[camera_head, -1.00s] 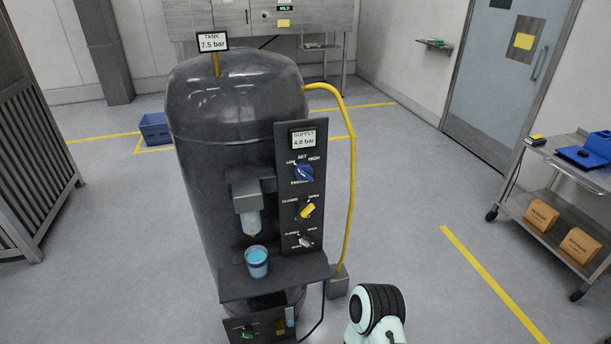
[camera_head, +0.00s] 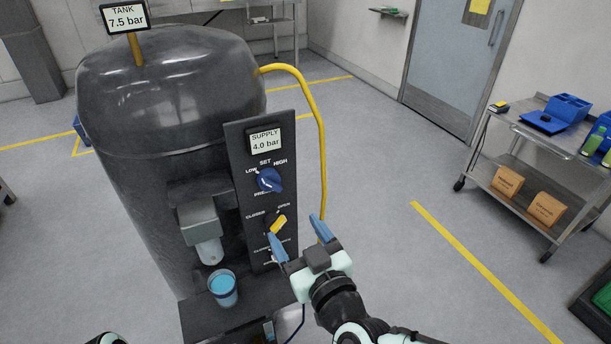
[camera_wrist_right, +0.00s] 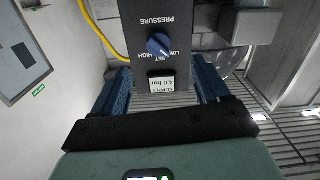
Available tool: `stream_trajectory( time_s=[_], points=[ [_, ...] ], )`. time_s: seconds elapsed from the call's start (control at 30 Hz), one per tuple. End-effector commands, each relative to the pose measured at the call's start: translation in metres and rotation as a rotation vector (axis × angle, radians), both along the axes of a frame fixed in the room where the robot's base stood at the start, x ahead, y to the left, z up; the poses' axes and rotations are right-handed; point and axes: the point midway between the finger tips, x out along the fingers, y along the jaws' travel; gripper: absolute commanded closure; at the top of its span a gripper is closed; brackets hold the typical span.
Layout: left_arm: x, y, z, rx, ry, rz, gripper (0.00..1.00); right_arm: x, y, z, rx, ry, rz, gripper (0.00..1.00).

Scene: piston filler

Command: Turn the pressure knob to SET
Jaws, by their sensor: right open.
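The blue pressure knob (camera_head: 269,180) is on the dark upright panel (camera_head: 247,225), under the words LOW, SET and HIGH. Its ridge appears slanted toward LOW. It also shows in the right wrist view (camera_wrist_right: 160,44), where the lettering is upside down. My right gripper (camera_head: 294,227) is open and empty, below and to the right of the knob in the head view, apart from it. In the right wrist view, the knob lies beyond the gap between the blue fingers (camera_wrist_right: 160,82). My left gripper is out of view.
The supply display (camera_head: 265,141) reads 4.0 bar. A yellow knob (camera_head: 279,225) sits below the pressure knob, near my right fingers. A blue cup (camera_head: 223,289) stands under the nozzle. A yellow hose (camera_head: 318,130) runs along the panel's right.

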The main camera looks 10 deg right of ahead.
Motion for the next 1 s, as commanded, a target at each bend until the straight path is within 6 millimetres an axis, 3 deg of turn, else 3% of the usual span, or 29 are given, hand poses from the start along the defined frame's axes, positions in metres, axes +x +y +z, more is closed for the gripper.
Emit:
stream_trajectory(
  time_s=[0.07, 0.17, 0.7, 1.0],
  points=[
    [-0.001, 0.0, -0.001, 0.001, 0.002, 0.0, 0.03, -0.004, 0.0, 0.012, 0.005, -0.029, 0.001, 0.25],
    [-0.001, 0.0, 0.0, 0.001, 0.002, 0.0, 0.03, 0.002, 0.002, 0.015, 0.005, -0.034, 0.001, 0.25],
    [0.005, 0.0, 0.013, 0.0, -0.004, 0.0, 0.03, 0.099, 0.033, 0.014, 0.004, -0.032, 0.0, 0.25],
    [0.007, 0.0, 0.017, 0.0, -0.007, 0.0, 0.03, 0.122, 0.04, 0.013, 0.005, -0.031, 0.0, 0.25]
  ],
)
